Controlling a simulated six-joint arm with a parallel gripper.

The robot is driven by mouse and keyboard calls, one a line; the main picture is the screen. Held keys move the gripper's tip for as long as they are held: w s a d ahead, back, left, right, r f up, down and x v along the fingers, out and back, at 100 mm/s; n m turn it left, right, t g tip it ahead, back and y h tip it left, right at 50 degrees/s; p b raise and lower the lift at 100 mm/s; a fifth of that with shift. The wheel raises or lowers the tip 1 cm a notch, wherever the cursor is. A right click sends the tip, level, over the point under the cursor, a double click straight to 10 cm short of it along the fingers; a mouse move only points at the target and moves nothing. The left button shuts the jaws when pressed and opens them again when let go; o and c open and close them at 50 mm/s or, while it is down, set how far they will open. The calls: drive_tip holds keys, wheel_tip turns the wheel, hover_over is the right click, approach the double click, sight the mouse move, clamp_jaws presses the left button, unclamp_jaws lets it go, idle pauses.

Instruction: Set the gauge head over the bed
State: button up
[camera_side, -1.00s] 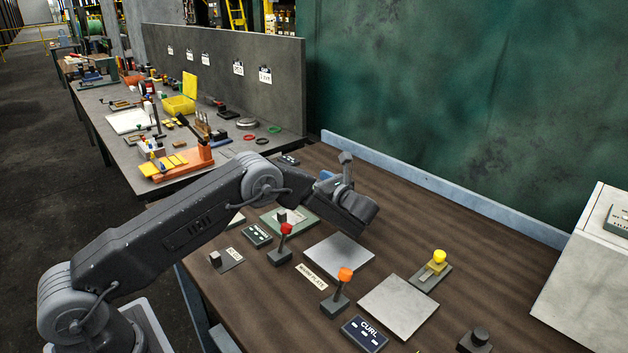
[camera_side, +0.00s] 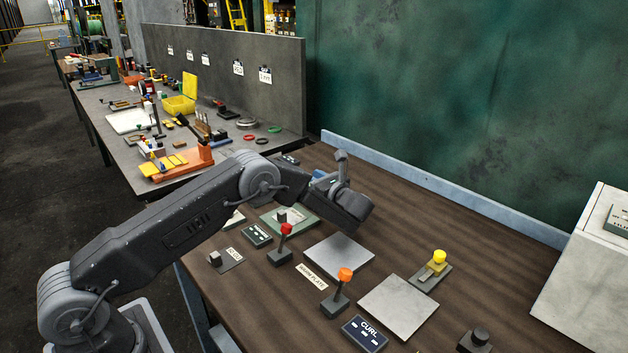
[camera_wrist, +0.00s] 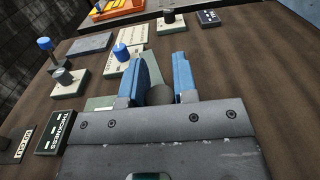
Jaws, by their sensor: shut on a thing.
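In the wrist view my gripper (camera_wrist: 164,72) has its two blue fingers on either side of a dark grey rounded piece (camera_wrist: 160,95), probably the gauge head, and is shut on it. Its lower part is hidden by the gripper body. In the side view my gripper (camera_side: 320,178) is above the far left part of the brown bench, with the held piece hidden by the wrist. A green plate with a grey block (camera_side: 283,217) lies below and in front of it. A pale green plate (camera_wrist: 100,103) shows left of the fingers in the wrist view. I cannot tell which plate is the bed.
A THICKNESS label (camera_wrist: 55,132) lies at the wrist view's left. Red (camera_side: 286,228), orange (camera_side: 345,275) and yellow (camera_side: 439,257) knobs stand around two grey plates (camera_side: 339,256) (camera_side: 398,306). A white cabinet (camera_side: 590,270) stands right. The bench's back right is clear.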

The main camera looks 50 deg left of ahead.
clamp_jaws()
drive_tip(key=shift+s+d+m+t+h, duration=0.1)
drive_tip(key=shift+s+m+t, duration=0.35)
drive_tip(key=shift+t, duration=0.3)
drive_tip(key=shift+s+d+m+t+h, duration=0.1)
drive_tip(key=shift+s+m+t, duration=0.1)
drive_tip(key=shift+m+t, duration=0.5)
drive_tip(key=shift+s+m+t+h, duration=0.1)
drive_tip(key=shift+s+m+t, duration=0.25)
drive_tip(key=shift+t, duration=0.5)
drive_tip(key=o, duration=0.9)
unclamp_jaws()
drive_tip(key=shift+o, duration=0.2)
drive_tip(key=shift+d, duration=0.1)
drive_tip(key=v, duration=0.7)
drive_tip(key=shift+d, duration=0.15)
